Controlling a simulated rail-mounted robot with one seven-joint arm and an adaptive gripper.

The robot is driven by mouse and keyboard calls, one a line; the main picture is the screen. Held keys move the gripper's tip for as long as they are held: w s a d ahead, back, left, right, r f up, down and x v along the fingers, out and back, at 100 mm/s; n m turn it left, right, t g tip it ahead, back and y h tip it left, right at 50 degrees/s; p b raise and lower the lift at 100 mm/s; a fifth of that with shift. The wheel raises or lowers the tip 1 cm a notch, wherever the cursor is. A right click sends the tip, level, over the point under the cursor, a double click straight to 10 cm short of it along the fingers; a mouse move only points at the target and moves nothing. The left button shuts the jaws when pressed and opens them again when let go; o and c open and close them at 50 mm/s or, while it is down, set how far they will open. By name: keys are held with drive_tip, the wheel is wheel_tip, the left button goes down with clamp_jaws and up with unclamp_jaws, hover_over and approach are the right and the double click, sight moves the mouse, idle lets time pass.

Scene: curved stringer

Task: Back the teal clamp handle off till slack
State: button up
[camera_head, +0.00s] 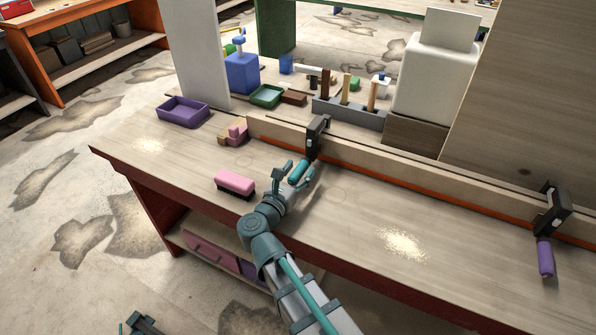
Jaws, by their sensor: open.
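The teal clamp handle (299,172) hangs below a dark clamp (316,136) on the front of the long curved wooden stringer (400,180), near its left part. My gripper (298,173) is at the handle, with its two fingers spread on either side of it. The fingers are open, and I cannot tell whether either one touches the handle. The lower end of the handle is partly hidden by my gripper. The clamp appears to sit over the stringer's top edge.
A second clamp (553,210) with a purple handle (545,258) is at the right. A pink brush (235,184) lies left of my gripper, and a purple tray (183,112) farther back.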

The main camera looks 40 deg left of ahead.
clamp_jaws()
drive_tip(key=shift+n, duration=0.4)
drive_tip(key=n+p, duration=0.1)
drive_tip(key=n, duration=0.2)
drive_tip(key=n+p, duration=0.2)
drive_tip(key=n, duration=0.2)
drive_tip(key=shift+a+n, duration=0.15)
drive_tip(key=shift+n, duration=0.15)
drive_tip(key=n+p, duration=0.2)
drive_tip(key=n, duration=0.2)
drive_tip(key=shift+p, duration=0.35)
drive_tip(key=shift+f+n+p, duration=0.15)
drive_tip(key=shift+n+p, duration=0.65)
drive_tip(key=shift+n, duration=0.9)
